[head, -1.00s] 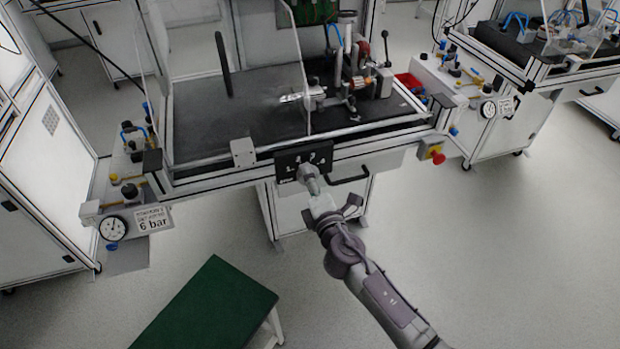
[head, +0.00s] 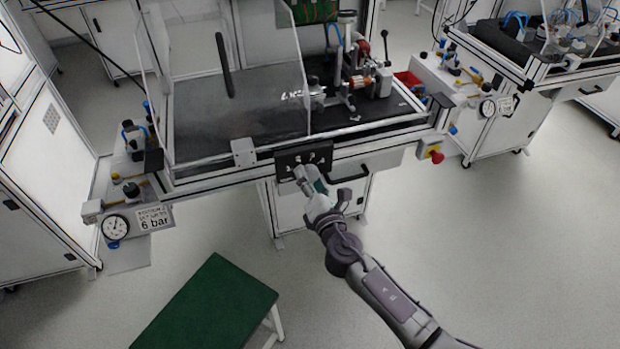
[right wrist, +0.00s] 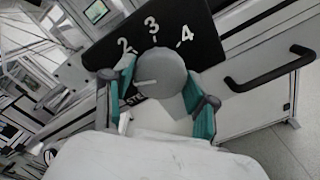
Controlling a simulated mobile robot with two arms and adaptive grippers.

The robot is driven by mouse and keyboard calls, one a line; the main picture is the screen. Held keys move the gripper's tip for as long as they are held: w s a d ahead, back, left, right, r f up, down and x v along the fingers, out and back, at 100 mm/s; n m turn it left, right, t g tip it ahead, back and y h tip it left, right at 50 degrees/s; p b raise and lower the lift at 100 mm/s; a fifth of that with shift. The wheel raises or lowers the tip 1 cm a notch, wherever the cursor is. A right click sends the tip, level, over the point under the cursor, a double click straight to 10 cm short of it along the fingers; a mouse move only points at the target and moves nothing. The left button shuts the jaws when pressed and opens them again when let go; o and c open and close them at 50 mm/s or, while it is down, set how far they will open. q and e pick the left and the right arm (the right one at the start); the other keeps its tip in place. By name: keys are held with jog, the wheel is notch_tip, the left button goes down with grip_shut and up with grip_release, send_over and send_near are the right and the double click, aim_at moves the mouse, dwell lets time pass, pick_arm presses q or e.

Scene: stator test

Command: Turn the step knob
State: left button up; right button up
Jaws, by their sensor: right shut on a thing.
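The step knob (right wrist: 158,72) is a round grey knob with a white pointer line, on a black panel (right wrist: 190,18) marked 2, 3 and 4. In the right wrist view the line points left, below the 2. In the head view the knob (head: 303,174) is small, on the front of the test bench. My right gripper (right wrist: 158,92) is shut on the knob, with one teal finger on each side. It also shows in the head view (head: 316,183), tilted against the panel. The panel's lower part is partly hidden. My left gripper is not in view.
A black handle (head: 348,175) is right of the panel. A red emergency button (head: 437,157) sits farther right on the bench (head: 235,100). A green-topped table (head: 210,305) stands at the lower left. The floor at the right is clear.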

jog(key=shift+f, duration=0.1)
jog(key=o, duration=1.2)
jog(key=shift+c, duration=0.2)
jog(key=v, duration=1.2)
